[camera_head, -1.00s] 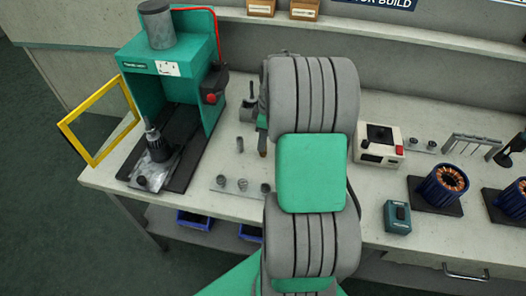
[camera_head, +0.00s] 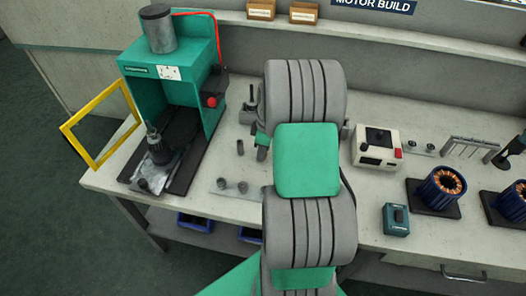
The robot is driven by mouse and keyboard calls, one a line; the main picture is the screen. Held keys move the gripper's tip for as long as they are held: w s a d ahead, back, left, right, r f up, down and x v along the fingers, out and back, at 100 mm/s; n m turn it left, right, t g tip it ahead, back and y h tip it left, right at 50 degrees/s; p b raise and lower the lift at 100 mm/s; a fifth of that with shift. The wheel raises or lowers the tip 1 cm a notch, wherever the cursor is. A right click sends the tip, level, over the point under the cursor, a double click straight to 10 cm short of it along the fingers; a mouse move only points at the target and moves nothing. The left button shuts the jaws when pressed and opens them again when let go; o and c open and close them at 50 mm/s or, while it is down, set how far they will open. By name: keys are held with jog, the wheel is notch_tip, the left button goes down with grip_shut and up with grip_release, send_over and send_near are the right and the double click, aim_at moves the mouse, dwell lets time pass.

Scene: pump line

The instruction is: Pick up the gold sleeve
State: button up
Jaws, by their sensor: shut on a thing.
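My gripper (camera_head: 262,152) shows only in part at the left edge of my arm, above the bench. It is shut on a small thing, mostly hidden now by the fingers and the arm. A gold-brown tip showed at the fingers a second ago, so I take it for the gold sleeve; I cannot make out its shape now. Two small grey sleeves, a left one (camera_head: 221,183) and a right one (camera_head: 243,187), stand on a pale plate (camera_head: 232,194) in front of the gripper. The plate's right end is hidden behind my arm.
A green press (camera_head: 170,62) with an open yellow guard (camera_head: 88,127) stands at the left. A small grey pin (camera_head: 240,147) stands near the gripper. Right of my arm are a white control box (camera_head: 377,150), a teal box (camera_head: 396,219) and copper-wound stators (camera_head: 437,190).

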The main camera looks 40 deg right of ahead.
grip_shut()
jog(key=shift+r, duration=0.1)
jog(key=shift+r, duration=0.25)
notch_tip(320, 180, up, 2)
jog(key=shift+r+b, duration=0.2)
jog(key=shift+b, duration=0.35)
jog(key=s+a+r+b, duration=0.1)
jog(key=s+a+r, duration=0.8)
jog(key=a+r, duration=0.1)
jog(key=shift+s+a+b, duration=0.2)
jog(key=shift+b, duration=0.2)
